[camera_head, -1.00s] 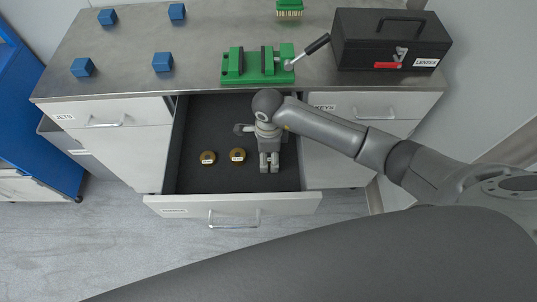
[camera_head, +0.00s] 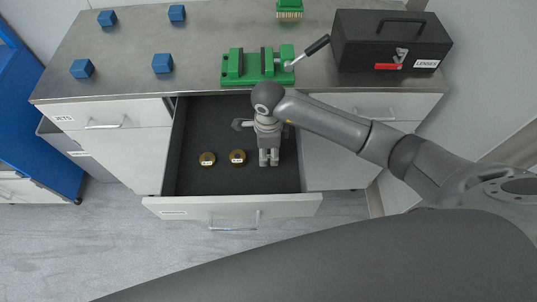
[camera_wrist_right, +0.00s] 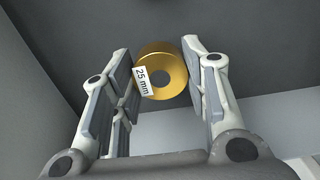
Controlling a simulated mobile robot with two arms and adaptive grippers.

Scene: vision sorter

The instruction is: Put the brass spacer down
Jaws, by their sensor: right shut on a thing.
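My right gripper (camera_head: 268,157) is over the right part of the open drawer (camera_head: 210,120), its fingers pointing down toward the dark drawer floor. In the right wrist view the brass spacer (camera_wrist_right: 161,78), a gold ring with a dark centre and a white "25 mm" label, sits between the fingertips of the gripper (camera_wrist_right: 163,80), which is shut on it. In the head view this spacer is hidden by the gripper. My left gripper is not in view.
The drawer front (camera_head: 235,206) and side walls bound the space. On the worktop above stand a green vise (camera_head: 250,72) with a lever, a black box (camera_head: 385,45) labelled "LENSES" and several blue cubes (camera_head: 162,62). Bare drawer floor shows behind the spacers.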

